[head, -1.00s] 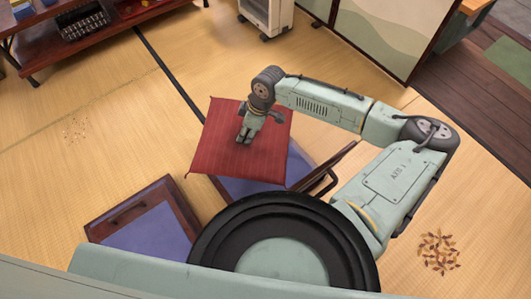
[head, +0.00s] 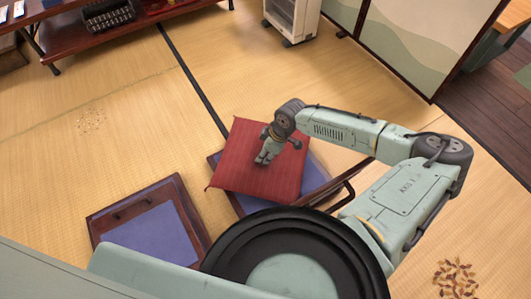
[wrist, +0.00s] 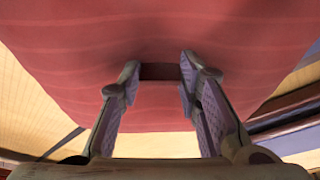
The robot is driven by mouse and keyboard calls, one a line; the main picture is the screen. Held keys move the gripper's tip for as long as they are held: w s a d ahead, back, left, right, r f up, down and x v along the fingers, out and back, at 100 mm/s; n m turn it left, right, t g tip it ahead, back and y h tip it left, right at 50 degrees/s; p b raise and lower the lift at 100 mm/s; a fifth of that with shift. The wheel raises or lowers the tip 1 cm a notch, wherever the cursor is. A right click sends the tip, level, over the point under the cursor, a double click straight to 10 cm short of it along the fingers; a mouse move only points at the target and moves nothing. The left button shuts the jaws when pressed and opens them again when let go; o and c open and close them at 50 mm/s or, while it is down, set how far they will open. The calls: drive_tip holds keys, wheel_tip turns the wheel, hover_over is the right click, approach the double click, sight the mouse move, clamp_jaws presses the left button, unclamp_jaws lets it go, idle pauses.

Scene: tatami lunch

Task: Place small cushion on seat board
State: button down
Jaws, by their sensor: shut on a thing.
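The small cushion (head: 250,180) is red and square, with small corner tips. My gripper (head: 268,158) is shut on it near the middle of its upper side. In the wrist view, the two fingers (wrist: 160,82) stand on either side of a dark red raised strip, with the cushion (wrist: 160,35) filling most of the picture. The cushion hangs over a dark-wood seat board with a blue-purple pad (head: 315,176), which shows around its edges. Whether the cushion touches the pad, I cannot tell. A second dark-framed board with a similar pad (head: 150,235) lies bare to the left.
A curved dark wooden rail (head: 335,190) rises at the covered seat's right side. A low shelf (head: 145,20) stands at the back left and a white heater-like unit (head: 293,18) at the back. Scattered leaves (head: 455,280) lie at the lower right. Tatami is open to the left.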

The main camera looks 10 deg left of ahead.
drive_tip(key=c, duration=1.2)
unclamp_jaws()
